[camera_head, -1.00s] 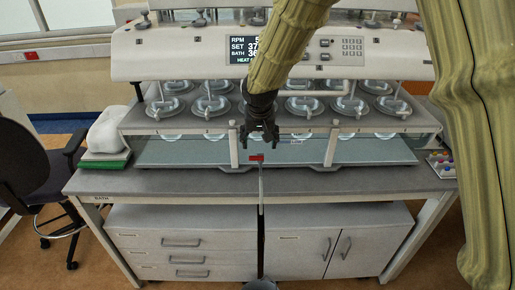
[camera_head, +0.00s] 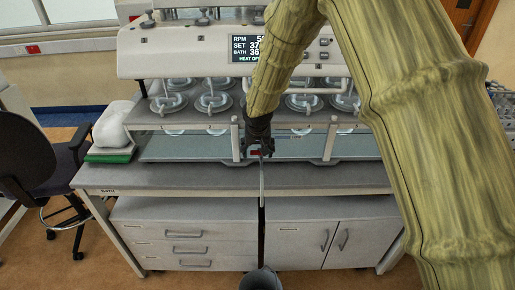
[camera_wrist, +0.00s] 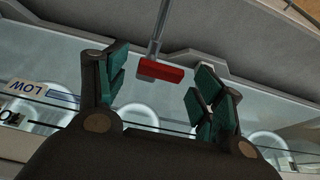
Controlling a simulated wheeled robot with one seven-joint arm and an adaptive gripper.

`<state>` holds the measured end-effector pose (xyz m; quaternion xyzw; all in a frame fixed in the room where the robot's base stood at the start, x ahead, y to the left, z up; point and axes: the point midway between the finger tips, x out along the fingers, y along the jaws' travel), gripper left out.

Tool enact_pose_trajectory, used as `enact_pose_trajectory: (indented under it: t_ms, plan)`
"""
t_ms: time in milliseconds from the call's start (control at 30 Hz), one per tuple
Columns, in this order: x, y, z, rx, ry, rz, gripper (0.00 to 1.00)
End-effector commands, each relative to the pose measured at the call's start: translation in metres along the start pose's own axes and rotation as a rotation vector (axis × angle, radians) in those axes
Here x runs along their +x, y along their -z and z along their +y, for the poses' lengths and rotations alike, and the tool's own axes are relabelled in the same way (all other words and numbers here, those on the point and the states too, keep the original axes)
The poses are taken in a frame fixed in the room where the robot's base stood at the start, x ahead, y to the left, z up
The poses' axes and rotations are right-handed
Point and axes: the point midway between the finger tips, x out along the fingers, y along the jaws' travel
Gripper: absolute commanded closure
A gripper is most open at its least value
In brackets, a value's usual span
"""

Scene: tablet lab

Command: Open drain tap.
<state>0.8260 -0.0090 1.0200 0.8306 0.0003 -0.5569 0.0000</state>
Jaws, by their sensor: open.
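The drain tap has a small red handle (camera_wrist: 160,70) on a thin grey pipe (camera_wrist: 160,28). In the wrist view the handle lies between and just beyond the open fingers of my gripper (camera_wrist: 158,92), with visible gaps to both sides. I cannot tell that anything touches it. The handle's far side is hidden.
The bath machine (camera_head: 185,52) with several round vessels stands behind the tap. A grey bucket (camera_head: 260,279) is on the floor below the pipe. A bench (camera_head: 160,177) carries the bath. A chair (camera_head: 35,165) stands at the left. The bench front is clear.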

Motion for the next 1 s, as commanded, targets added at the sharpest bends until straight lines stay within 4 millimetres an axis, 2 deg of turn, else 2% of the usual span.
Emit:
enact_pose_trajectory:
  t_ms: [300, 500, 567, 1000]
  plan:
    - [0.0009, 0.0000, -0.0001, 0.000, 0.000, 0.000, 0.34]
    - [0.0008, -0.0001, -0.0001, 0.000, 0.000, 0.000, 0.70]
    - [0.0007, -0.0001, 0.0000, 0.000, 0.000, 0.000, 0.78]
    - [-0.0004, -0.0012, 0.0015, -0.078, 0.035, -0.001, 0.78]
